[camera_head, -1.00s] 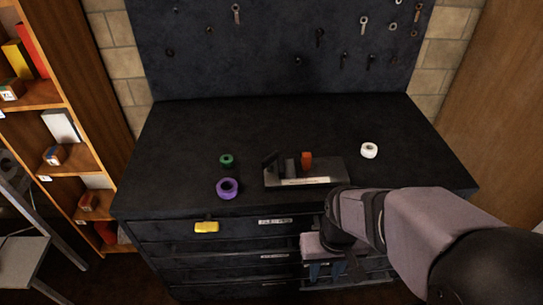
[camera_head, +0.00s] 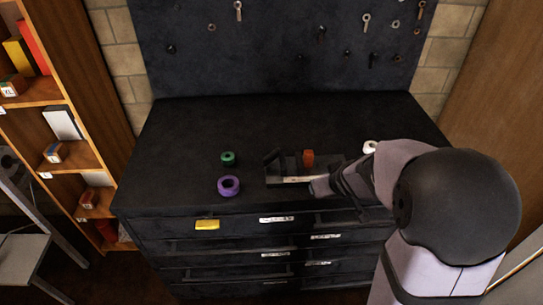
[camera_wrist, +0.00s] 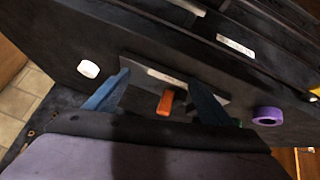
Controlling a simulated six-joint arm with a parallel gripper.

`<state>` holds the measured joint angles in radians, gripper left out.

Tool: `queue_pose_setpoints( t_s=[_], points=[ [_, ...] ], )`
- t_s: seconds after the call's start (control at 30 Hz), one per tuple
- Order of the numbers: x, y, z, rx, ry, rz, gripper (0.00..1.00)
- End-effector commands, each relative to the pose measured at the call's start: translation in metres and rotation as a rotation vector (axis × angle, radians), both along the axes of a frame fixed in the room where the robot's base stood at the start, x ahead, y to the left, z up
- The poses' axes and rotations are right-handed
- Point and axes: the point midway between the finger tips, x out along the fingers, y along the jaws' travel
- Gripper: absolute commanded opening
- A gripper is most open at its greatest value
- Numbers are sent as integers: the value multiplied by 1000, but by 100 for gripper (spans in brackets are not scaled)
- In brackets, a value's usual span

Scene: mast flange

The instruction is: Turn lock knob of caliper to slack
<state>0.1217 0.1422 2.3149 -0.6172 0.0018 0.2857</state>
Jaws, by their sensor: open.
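The caliper (camera_head: 282,166) is a dark grey block-like fixture with a pale label strip, lying on the black cabinet top. Its orange lock knob (camera_head: 308,158) stands up from it. In the wrist view the caliper (camera_wrist: 213,92) and the knob (camera_wrist: 166,102) appear between the two blue fingers. My gripper (camera_wrist: 158,78) is open and empty, with the fingers spread to either side of the knob. I cannot tell how far the fingertips are from the knob.
A purple ring (camera_head: 228,186) and a green ring (camera_head: 228,158) lie left of the caliper. A white ring (camera_head: 370,147) lies to its right, partly hidden by my arm. A pegboard with hanging tools (camera_head: 270,60) stands behind. The back of the top is clear.

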Motion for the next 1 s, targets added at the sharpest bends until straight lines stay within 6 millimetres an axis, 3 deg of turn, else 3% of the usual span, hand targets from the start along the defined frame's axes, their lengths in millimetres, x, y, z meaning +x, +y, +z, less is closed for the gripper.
queue_pose_setpoints(
  t_s=[0.03,0.1,0.2,0.3,0.6,1.0],
  points=[
    [25,3,3,11,-72,54,75],
    [54,15,11,37,-165,147,75],
    [81,37,20,98,-267,282,75],
    [93,60,24,168,-328,409,75],
    [88,100,23,371,-383,637,75],
    [84,110,22,424,-382,686,75]
  ],
)
